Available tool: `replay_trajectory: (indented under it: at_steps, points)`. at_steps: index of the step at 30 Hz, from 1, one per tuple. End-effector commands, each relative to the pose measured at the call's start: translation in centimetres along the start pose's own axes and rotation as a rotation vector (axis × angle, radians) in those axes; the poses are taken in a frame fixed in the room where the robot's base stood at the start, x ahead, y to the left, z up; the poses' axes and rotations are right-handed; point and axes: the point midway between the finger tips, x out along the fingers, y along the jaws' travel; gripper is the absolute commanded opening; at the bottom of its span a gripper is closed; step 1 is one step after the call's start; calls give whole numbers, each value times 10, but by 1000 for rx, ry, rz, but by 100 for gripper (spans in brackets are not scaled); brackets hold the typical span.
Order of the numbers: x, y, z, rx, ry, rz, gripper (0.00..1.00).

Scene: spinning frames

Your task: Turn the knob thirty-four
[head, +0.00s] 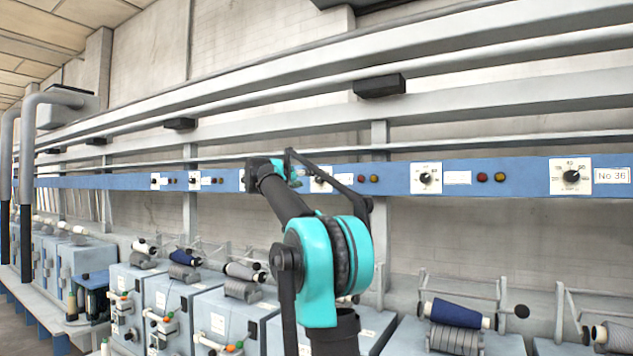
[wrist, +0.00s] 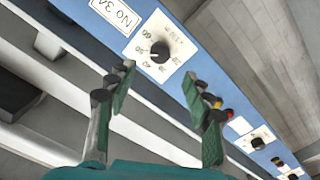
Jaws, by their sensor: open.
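In the wrist view, a black round knob (wrist: 160,51) sits on a white dial plate with numbers around it. The label (wrist: 116,13) beside it seems to read No 34. My gripper (wrist: 158,82) is open and empty, its two fingers spread below the knob in the picture and apart from it. In the head view, my gripper (head: 290,172) is up at the blue rail, largely hidden behind my own arm. A white dial plate (head: 320,184) just right of it is partly covered by the arm.
The blue rail (head: 395,178) carries further dials, including one with a knob (head: 426,179) and another by the No 36 label (head: 612,175). Red and amber lamps (head: 482,177) sit between them. Spinning units with a blue bobbin (head: 457,313) stand below.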

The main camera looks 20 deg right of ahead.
Motion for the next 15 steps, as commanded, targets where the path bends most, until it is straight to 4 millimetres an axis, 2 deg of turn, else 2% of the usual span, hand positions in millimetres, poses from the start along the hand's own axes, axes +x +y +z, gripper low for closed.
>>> replay_trajectory:
  at_steps: [6, 12, 15]
  points:
    - [44, 0, 1, 0, -2, 2, 51]
    - [75, 0, 1, 0, -1, 1, 51]
    - [84, 0, 0, 0, -1, 1, 51]
